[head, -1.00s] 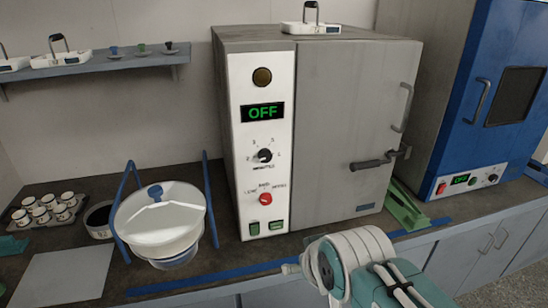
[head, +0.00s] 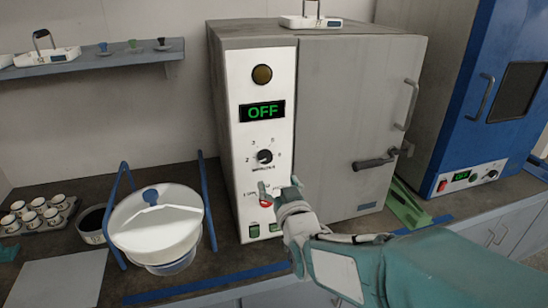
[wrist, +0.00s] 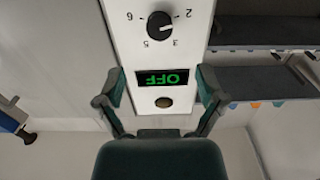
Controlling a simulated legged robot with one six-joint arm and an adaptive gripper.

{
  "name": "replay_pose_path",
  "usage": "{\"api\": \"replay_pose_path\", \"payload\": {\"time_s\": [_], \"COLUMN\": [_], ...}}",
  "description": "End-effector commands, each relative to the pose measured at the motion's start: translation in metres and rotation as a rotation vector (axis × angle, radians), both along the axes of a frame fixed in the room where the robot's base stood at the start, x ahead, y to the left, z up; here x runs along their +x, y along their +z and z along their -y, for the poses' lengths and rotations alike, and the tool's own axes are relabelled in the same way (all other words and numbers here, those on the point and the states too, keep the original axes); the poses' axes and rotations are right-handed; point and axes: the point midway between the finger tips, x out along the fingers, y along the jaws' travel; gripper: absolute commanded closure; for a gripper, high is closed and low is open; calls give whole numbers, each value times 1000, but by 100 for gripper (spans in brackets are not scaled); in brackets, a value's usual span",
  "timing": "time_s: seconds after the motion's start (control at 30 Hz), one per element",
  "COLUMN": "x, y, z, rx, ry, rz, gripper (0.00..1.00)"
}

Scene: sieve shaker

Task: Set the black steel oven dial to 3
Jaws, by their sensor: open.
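The oven's black dial (head: 264,157) is on the white panel below the green OFF display (head: 263,111). In the wrist view the dial (wrist: 160,25) appears upside down, with the numerals 2, 3, 5 and 6 visible around it. I cannot tell surely which mark its pointer faces. My gripper (head: 280,187) is open and empty in front of the lower panel, just below and slightly right of the dial in the head view. In the wrist view its spread fingers (wrist: 160,76) frame the OFF display (wrist: 162,78), and the dial lies beyond the fingertips.
A red switch (head: 265,203) sits below the dial, partly behind a finger. The oven door handle (head: 375,162) juts out at the right. A white lidded pot (head: 157,225) stands left of the oven. A blue oven (head: 478,145) is at the far right.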

Motion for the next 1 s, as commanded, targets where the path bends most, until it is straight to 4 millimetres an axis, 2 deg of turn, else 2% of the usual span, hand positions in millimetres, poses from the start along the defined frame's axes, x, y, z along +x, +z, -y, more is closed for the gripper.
{"api": "replay_pose_path", "payload": {"time_s": [0.4, 0.6, 0.97, 1.0], "x": [67, 92, 100, 100], "y": [-1, 0, 0, 0], "z": [-19, -26, -28, -28], "rx": [-1, -1, -1, -1], "ry": [-1, -1, -1, -1], "rz": [-3, -3, -2, -2], "gripper": [12, 12, 12, 21]}}
